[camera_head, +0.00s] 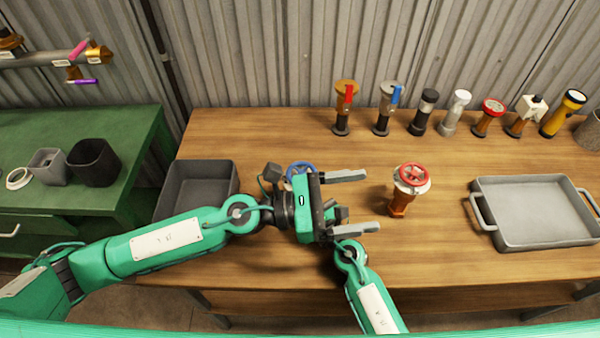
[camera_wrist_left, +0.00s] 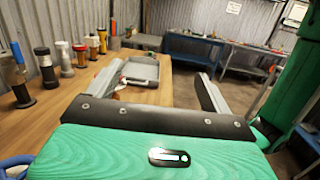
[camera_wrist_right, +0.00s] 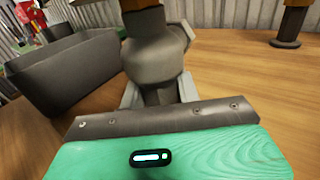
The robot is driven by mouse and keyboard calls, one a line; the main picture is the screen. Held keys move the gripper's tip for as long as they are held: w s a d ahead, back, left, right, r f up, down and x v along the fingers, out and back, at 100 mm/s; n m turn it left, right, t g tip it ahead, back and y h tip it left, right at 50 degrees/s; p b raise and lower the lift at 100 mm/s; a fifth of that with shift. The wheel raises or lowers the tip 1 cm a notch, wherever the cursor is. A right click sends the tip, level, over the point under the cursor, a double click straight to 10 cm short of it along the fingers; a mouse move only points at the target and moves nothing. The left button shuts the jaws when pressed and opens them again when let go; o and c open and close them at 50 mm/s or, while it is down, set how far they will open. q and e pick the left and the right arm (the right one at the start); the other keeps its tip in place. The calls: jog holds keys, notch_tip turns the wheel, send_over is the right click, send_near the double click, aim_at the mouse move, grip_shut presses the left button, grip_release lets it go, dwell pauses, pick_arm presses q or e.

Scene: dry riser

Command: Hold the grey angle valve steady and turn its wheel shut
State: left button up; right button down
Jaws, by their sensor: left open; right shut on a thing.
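The grey angle valve (camera_wrist_right: 152,58) stands between my right fingers in the right wrist view, its grey body filling the space between them. My right gripper (camera_wrist_right: 158,92) is shut on it. In the head view the valve's blue wheel (camera_head: 299,167) shows just behind my left gripper, which hides most of the body and my right gripper. My left gripper (camera_head: 371,201) is open and empty, its fingers pointing right, away from the blue wheel. A sliver of blue wheel (camera_wrist_left: 14,162) shows at the lower left of the left wrist view.
A red-wheeled valve (camera_head: 404,188) with an orange-brown body stands right of my left fingertips. A dark bin (camera_head: 173,207) sits at left, a grey tray (camera_head: 544,243) at right. Several fittings line the back, including a yellow torch (camera_head: 556,122).

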pick_arm(q)
jog(key=w+a+f+n+t+y, duration=0.1)
jog(key=a+f+n+t+y, duration=0.3)
jog(key=a+n+t+y, duration=0.25)
jog(key=a+f+n+t+y, duration=0.4)
jog(key=a+n+t, duration=0.1)
jog(key=a+t, duration=0.35)
jog(key=shift+g, duration=0.3)
jog(key=x, duration=1.2)
jog(key=shift+w+a+f, duration=0.15)
jog(key=c, duration=1)
